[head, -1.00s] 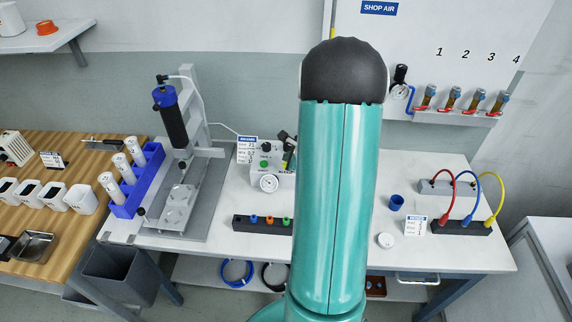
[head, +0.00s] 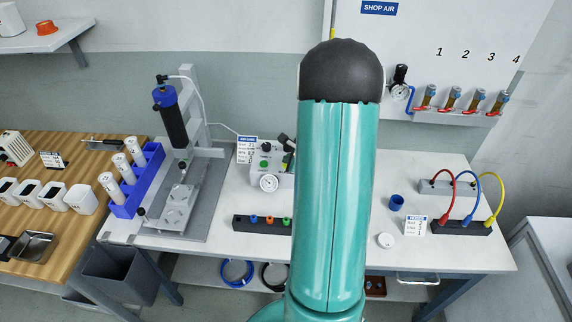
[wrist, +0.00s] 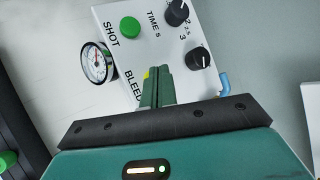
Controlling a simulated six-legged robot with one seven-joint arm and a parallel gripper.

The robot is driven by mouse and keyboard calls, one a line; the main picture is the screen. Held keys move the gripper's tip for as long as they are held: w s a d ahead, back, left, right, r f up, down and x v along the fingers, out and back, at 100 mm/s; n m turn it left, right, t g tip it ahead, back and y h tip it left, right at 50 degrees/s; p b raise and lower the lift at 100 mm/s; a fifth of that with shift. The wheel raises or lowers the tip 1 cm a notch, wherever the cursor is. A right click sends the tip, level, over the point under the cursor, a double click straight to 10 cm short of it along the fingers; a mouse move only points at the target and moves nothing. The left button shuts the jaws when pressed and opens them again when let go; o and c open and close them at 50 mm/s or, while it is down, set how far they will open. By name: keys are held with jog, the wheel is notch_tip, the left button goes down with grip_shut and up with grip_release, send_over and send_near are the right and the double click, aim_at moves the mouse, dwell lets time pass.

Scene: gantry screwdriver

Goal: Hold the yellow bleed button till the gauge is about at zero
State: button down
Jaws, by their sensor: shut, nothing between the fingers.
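The control box (head: 267,180) stands on the white bench, left of my arm in the head view. In the wrist view its panel has a green SHOT button (wrist: 129,27), two black knobs and the word BLEED. A sliver of the yellow bleed button (wrist: 147,74) shows beside my gripper (wrist: 157,75). My gripper is shut and empty, its fingertips over the button and hiding most of it. I cannot tell whether they touch or press it. The round gauge (wrist: 97,63) with a red needle is at the panel's left. Its reading is too small to tell.
A press stand with a dark cylinder (head: 172,120) is left of the box. A dark block with coloured plugs (head: 262,222) lies in front. A blue cup (head: 396,202) and a white round piece (head: 385,240) are to the right. A blue tube (wrist: 224,83) runs beside the box.

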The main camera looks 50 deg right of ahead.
jog(key=shift+f, duration=0.45)
dwell(1.8)
jog(key=shift+r, duration=0.1)
dwell(0.3)
jog(key=shift+r, duration=0.8)
jog(key=shift+r, duration=0.1)
jog(key=shift+r, duration=2.4)
